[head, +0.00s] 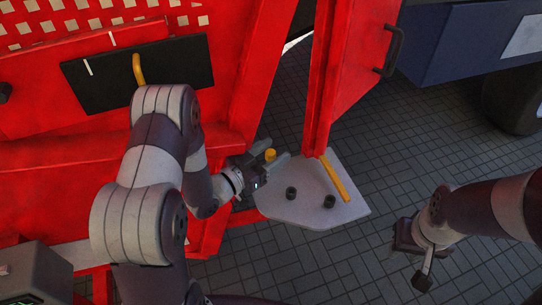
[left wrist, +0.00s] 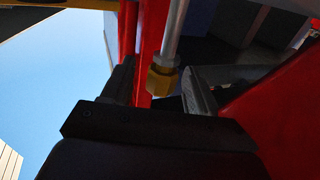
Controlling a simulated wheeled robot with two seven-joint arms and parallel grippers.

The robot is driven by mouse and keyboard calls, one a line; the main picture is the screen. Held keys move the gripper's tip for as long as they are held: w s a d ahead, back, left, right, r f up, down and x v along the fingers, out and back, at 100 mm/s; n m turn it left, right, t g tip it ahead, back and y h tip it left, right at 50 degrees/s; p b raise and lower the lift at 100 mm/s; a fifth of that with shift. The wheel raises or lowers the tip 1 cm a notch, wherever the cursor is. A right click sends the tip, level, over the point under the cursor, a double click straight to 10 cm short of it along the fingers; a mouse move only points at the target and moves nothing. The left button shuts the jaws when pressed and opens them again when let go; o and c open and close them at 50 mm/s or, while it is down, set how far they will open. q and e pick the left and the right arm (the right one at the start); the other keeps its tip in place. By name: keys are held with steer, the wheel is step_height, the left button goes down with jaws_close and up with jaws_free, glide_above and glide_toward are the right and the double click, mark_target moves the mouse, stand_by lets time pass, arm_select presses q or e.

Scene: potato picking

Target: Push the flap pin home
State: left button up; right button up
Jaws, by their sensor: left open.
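The flap pin shows as a yellow knob (head: 270,155) near the edge of the grey plate (head: 300,215). In the left wrist view it is a yellow faceted cap (left wrist: 162,80) on a metal rod (left wrist: 174,35). My left gripper (head: 275,153) is open, its two fingers on either side of the cap; the wrist view shows gaps between the cap and both fingers. The rod's far end is out of view. My right gripper (head: 414,258) hangs at the lower right, away from the pin; its jaw opening is unclear.
A red upright door (head: 355,75) with a black handle (head: 394,50) stands behind the plate. A yellow bar (head: 335,178) and two black knobs lie on the plate. A black panel (head: 185,65) with a yellow handle is at upper left. Paved floor (head: 350,260) is clear between my arms.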

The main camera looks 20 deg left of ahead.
arm_select(q)
steer(key=shift+s, duration=0.1)
steer(key=c, duration=0.4)
jaws_close()
steer(key=shift+r, duration=0.1)
